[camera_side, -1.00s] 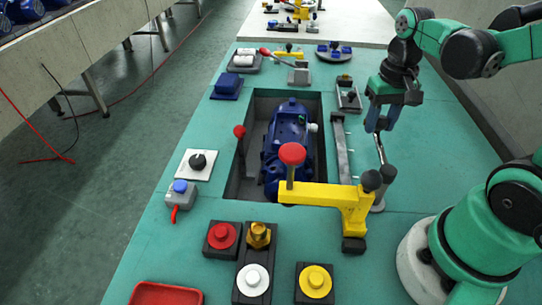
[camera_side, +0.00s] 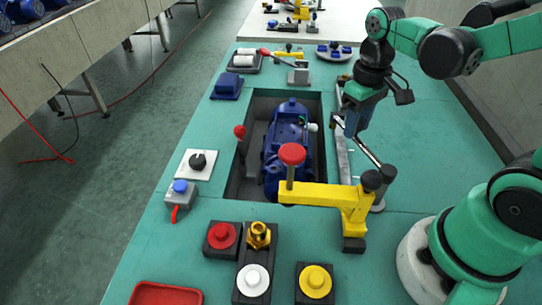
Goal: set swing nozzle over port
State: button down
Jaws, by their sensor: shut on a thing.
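The swing nozzle (camera_side: 371,157) is a thin grey rod that reaches up and left from a dark-capped post behind the yellow clamp. My gripper (camera_side: 352,128) is shut on its far end, right of the blue pump (camera_side: 287,140). The jaws hide that end of the rod. The pump sits in a dark recess in the green bench. A small white-ended fitting (camera_side: 313,127) sticks out from the pump's right side. I cannot tell whether this is the port. The held end is apart from it, to its right.
The yellow clamp (camera_side: 325,195) with a red knob reaches over the recess's near end. A red-knobbed lever (camera_side: 239,133) stands at its left edge. A grey rail (camera_side: 342,165) lies right of the recess. Red, white and yellow buttons stand in front.

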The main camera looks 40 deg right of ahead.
jog(key=a+n, duration=0.6)
jog(key=n, duration=0.2)
jog(key=shift+s+a, duration=0.15)
jog(key=shift+a, duration=0.3)
jog(key=c, duration=0.5)
grip_release()
jog(key=shift+r, duration=2.8)
